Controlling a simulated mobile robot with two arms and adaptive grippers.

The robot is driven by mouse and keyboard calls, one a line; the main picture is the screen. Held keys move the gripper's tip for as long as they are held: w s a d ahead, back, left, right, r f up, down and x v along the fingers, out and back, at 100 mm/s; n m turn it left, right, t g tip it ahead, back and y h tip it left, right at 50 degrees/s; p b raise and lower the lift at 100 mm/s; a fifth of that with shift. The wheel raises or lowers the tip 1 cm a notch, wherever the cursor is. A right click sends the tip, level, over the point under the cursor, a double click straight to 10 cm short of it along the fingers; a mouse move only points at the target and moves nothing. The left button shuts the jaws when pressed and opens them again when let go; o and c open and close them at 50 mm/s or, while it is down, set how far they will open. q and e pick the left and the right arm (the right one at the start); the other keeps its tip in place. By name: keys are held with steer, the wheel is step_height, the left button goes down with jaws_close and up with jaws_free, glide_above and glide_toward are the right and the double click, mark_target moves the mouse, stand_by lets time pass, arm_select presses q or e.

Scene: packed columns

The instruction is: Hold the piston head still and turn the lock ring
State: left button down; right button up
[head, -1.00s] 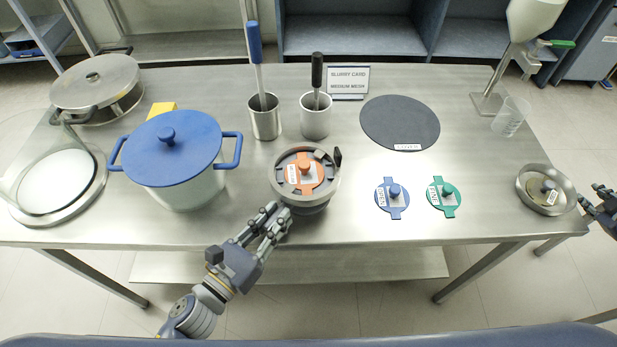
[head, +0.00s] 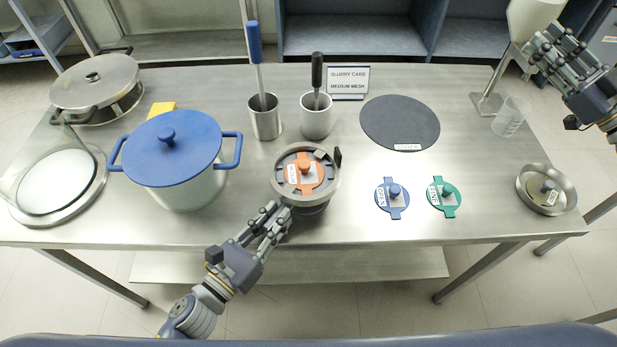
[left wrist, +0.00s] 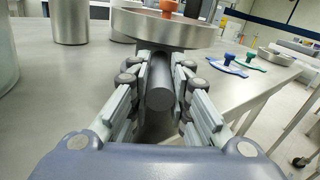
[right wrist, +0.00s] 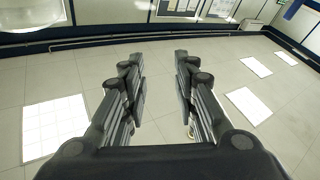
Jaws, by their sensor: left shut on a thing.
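The piston head (head: 309,202) stands on the table, left of centre, with a steel lock ring (head: 333,181) round its top. A black tab sticks up at the ring's right side. An orange disc (head: 304,184) with an orange knob sits inside. My left gripper (head: 278,214) is shut on the piston head's dark round handle (left wrist: 160,93), on the near side. In the left wrist view the ring (left wrist: 160,28) sits above the fingers. My right gripper (head: 545,46) is open and empty, raised at the upper right, well away from the piston head.
A blue-lidded pot (head: 184,181) stands close left of it, and two steel cups (head: 265,124) with tools behind. Blue (head: 392,205) and green (head: 443,200) discs lie to the right, beyond them a steel dish (head: 531,194). A dispenser (head: 490,98) and beaker (head: 510,117) stand near my right gripper.

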arm_select(q)
steer(key=shift+r, duration=0.1)
arm_select(e)
steer(key=s+a+r+n+g+y, duration=0.3)
steer(key=a+n+g+y, duration=0.15)
steer(key=a, duration=0.25)
steer(key=s+a+r+n+g+y, duration=0.4)
steer(key=a+y, duration=0.1)
steer(key=a, duration=0.2)
steer(key=s+a+f+n+g+h, duration=0.2)
steer(key=s+a+f+n+g, duration=0.15)
steer(key=a+n+g, duration=0.35)
steer(key=s+a+f+n+g+h, duration=0.2)
steer(key=s+a+f+n+g, duration=0.15)
steer(key=a+n+g, duration=0.45)
steer(key=n+t+h, duration=0.5)
steer(key=t+h, duration=0.1)
steer(key=h, duration=1.1)
glide_above(337, 147)
step_height(337, 147, down, 8)
steer(key=f, duration=0.1)
step_height(337, 147, down, 11)
steer(key=shift+f, duration=0.2)
